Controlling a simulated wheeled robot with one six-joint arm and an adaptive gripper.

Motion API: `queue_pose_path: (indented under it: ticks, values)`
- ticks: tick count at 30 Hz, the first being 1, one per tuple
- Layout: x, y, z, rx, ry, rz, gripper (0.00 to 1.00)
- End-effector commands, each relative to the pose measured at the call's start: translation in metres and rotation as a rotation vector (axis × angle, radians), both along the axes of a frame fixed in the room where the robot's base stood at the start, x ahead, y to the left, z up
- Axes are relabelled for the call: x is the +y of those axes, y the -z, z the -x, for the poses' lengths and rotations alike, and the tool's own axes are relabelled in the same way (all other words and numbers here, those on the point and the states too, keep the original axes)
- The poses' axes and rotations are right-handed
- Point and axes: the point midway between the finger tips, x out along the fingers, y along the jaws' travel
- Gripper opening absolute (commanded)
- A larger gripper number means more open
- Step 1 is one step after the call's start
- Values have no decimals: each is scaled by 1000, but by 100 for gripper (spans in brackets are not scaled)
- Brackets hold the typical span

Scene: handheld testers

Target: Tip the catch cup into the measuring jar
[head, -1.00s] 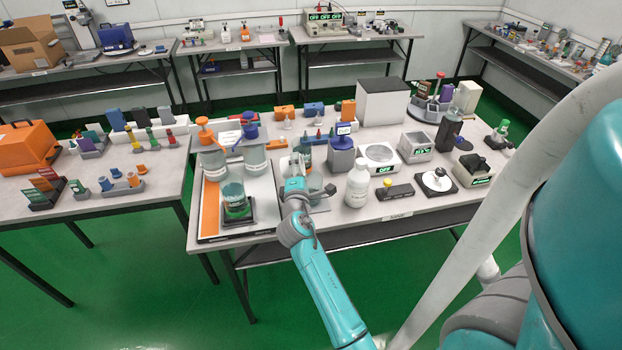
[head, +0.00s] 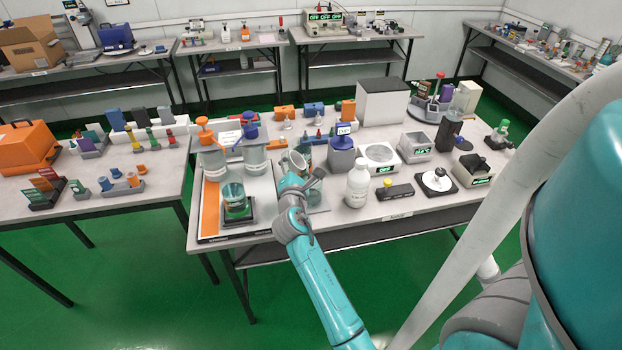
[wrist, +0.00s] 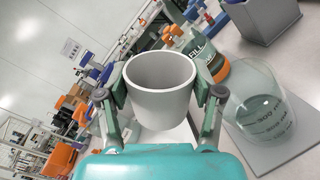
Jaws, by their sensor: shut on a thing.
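The catch cup (wrist: 161,85) is a plain pale grey cup, and its open mouth shows in the wrist view. My gripper (wrist: 160,95) is shut on its sides. In the head view the cup (head: 294,161) is raised above the near table and leans, with my gripper (head: 292,180) just below it. A clear glass jar with dark volume marks, which looks like the measuring jar (wrist: 262,108), stands on a grey plate to the right of the cup in the wrist view. The cup is apart from it. In the head view this jar (head: 314,196) is partly hidden by my wrist. The cup's contents cannot be seen.
A glass beaker (head: 233,196) stands on a dark base to the left. Two pump-top jars, one orange (head: 208,140) and one blue (head: 250,132), stand behind. A white bottle (head: 357,185) stands close on the right. A labelled bottle (wrist: 207,55) is near the glass jar.

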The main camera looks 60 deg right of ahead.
Motion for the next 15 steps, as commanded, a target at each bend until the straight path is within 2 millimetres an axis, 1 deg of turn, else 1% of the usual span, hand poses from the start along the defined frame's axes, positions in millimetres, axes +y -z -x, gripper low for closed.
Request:
queue_pose_path:
  ticks: [15]
  values:
    - [2,-30,-4,443,0,241,28]
